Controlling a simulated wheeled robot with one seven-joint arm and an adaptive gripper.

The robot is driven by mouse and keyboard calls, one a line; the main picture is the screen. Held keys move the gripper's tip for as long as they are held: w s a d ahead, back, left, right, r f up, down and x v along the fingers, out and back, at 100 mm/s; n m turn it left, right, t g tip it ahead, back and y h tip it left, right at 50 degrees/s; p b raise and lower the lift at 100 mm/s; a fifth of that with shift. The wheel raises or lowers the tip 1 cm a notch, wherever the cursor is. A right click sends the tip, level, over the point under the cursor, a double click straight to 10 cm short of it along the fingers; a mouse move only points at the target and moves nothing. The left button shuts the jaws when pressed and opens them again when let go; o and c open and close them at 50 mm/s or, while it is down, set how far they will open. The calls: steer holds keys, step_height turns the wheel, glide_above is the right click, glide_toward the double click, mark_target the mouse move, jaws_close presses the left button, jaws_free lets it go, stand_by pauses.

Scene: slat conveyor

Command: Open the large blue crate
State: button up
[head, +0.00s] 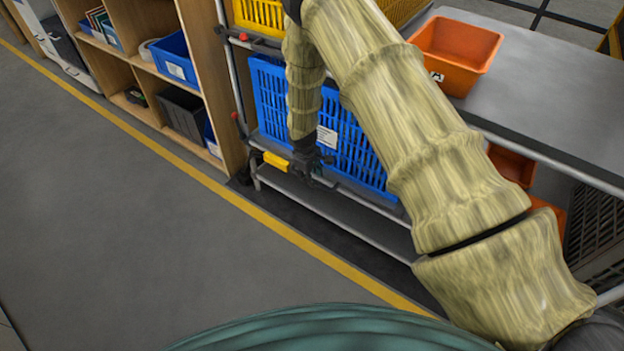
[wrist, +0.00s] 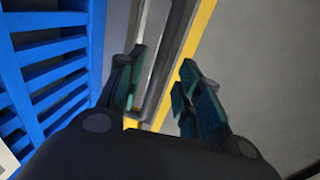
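The large blue crate (head: 268,100) has slatted sides and sits on a metal rack. My arm hides part of its front in the head view. A white label (head: 326,136) is on its front. Its blue slats (wrist: 48,75) fill the left of the wrist view. My gripper (head: 312,168) is low in front of the crate, pointing down. In the wrist view my gripper (wrist: 163,68) has its two dark teal fingers apart, with nothing held between them. The rack's rail and the floor show beyond the fingers. I see no lid or latch clearly.
A yellow piece (head: 276,161) sits on the rack rail beside my gripper. A yellow crate (head: 259,14) is above the blue crate. An orange bin (head: 456,52) stands on the grey table at right. Wooden shelves (head: 205,85) stand at left. The floor in front is clear.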

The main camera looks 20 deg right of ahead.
steer(key=shift+w+d+f, duration=0.1)
steer(key=shift+f, duration=0.5)
steer(key=shift+w+d+f, duration=0.1)
steer(key=shift+f, duration=0.45)
jaws_close()
